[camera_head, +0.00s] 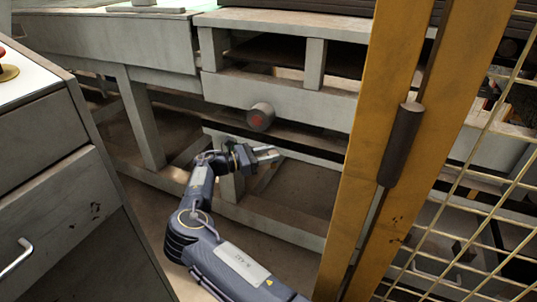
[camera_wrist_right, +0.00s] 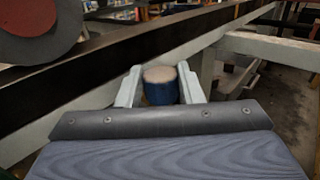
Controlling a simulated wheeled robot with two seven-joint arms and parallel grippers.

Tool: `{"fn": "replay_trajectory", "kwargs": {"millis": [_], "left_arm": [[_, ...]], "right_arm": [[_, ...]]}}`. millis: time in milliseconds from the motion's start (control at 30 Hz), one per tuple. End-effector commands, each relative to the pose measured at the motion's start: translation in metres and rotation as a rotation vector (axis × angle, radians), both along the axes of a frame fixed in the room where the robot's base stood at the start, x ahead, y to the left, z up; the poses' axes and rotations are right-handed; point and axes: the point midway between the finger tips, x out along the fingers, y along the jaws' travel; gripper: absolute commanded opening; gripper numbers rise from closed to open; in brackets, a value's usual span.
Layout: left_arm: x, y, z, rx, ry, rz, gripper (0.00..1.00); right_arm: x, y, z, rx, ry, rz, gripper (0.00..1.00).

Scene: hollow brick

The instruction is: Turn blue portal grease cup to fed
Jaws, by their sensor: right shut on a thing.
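The blue grease cup (camera_wrist_right: 160,92) has a pale, worn round top and shows in the right wrist view between the two fingers of my right gripper (camera_head: 265,154). The gripper is shut on it, one finger on each side. In the head view the cup cannot be made out; the gripper hides it. There the gripper reaches in below the grey beam of the machine frame. No setting mark on the cup can be read. My left gripper is not in view.
A grey cylinder with a red end face (camera_head: 260,117) sticks out of the beam (camera_head: 310,107) just above my right gripper. A yellow post (camera_head: 375,130) with wire mesh (camera_head: 460,215) stands to the right. A grey drawer cabinet (camera_head: 60,190) stands at the left.

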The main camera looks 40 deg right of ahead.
Motion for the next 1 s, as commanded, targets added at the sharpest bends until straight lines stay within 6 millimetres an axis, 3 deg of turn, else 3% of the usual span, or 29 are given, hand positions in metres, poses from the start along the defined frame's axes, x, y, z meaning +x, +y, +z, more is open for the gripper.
{"fn": "replay_trajectory", "kwargs": {"millis": [133, 167, 333, 667, 1000], "left_arm": [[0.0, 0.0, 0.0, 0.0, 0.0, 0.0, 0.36], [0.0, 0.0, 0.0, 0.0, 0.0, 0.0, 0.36], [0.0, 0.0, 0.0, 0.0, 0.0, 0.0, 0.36], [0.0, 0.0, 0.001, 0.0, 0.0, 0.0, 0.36], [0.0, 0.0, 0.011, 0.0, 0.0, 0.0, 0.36]], "right_arm": [[0.0, -0.001, 0.0, 0.001, 0.0, 0.001, 0.11], [0.0, -0.001, 0.0, 0.001, 0.0, 0.001, 0.35], [0.0, 0.0, 0.0, 0.001, 0.0, 0.001, 0.55], [0.001, 0.004, 0.0, 0.001, 0.001, 0.001, 0.55], [0.019, 0.054, 0.0, 0.002, 0.0, 0.004, 0.55]]}}
